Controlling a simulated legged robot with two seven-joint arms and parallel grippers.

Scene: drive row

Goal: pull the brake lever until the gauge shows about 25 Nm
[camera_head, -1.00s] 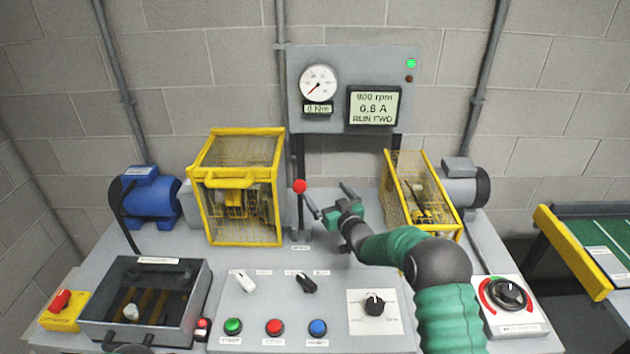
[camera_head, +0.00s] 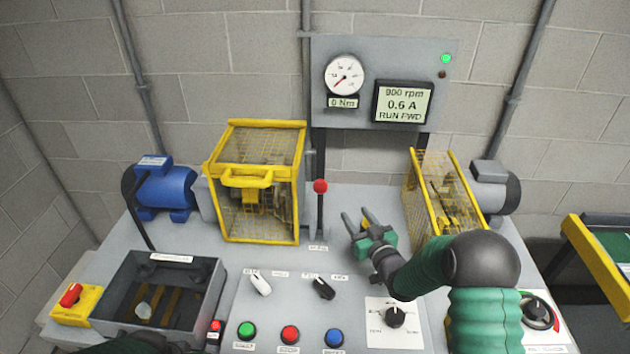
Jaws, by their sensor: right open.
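The brake lever (camera_head: 320,210) is a thin dark rod with a red ball knob (camera_head: 320,186); it stands about upright beside the left yellow cage. The gauge (camera_head: 344,76) is a round white dial on the grey panel, and its readout (camera_head: 343,103) shows 0 Nm. My right gripper (camera_head: 358,219) is open and empty, to the right of the lever and apart from it, fingers pointing up and left. A dark green piece of my left arm (camera_head: 135,344) shows at the bottom edge; its gripper is out of view.
The display (camera_head: 402,103) reads 900 rpm, 0.6 A, RUN FWD, and a green lamp (camera_head: 446,58) is lit. Yellow mesh cages (camera_head: 232,180) (camera_head: 437,200) stand on both sides. Switches and buttons (camera_head: 290,334) lie in front. An open grey box (camera_head: 120,295) is at left.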

